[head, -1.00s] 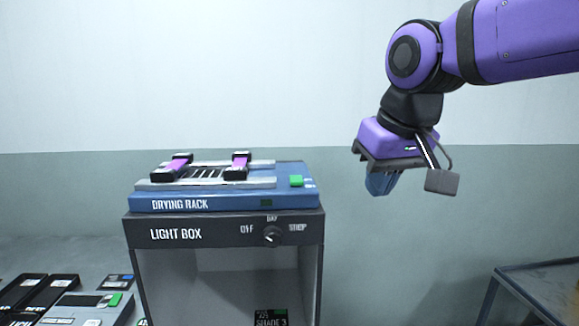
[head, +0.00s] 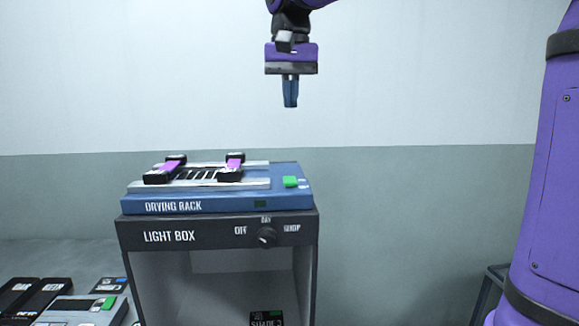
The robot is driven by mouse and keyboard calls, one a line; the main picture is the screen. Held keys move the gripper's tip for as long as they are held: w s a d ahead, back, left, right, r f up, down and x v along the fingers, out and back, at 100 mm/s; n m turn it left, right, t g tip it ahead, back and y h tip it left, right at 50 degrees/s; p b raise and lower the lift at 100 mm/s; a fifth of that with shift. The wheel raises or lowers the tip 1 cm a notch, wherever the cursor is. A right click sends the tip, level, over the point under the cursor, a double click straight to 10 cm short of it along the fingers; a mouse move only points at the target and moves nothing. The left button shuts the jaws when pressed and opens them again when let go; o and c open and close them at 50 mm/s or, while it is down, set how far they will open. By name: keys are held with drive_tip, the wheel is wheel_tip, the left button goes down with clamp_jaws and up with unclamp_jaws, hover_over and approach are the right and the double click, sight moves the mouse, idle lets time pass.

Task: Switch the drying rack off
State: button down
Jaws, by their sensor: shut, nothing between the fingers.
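The blue drying rack (head: 225,203) sits on top of the dark light box. A green switch (head: 290,182) is at the right end of its top face, with small pale lettering beside it that is too small to read. A small dark green window (head: 260,204) is on its front edge. My gripper (head: 291,104) is shut and empty. It points down, well above the switch and apart from it.
Two black clips with magenta strips, the left one (head: 165,168) and the right one (head: 232,167), lie across the rack's slats. The light box (head: 215,234) has a knob (head: 267,237). A grey device (head: 85,310) is at lower left. The air right of the rack is clear.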

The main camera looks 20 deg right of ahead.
sight(290, 177)
drive_tip(key=shift+w, duration=0.15)
wheel_tip(290, 177, down, 14)
idle(0.9)
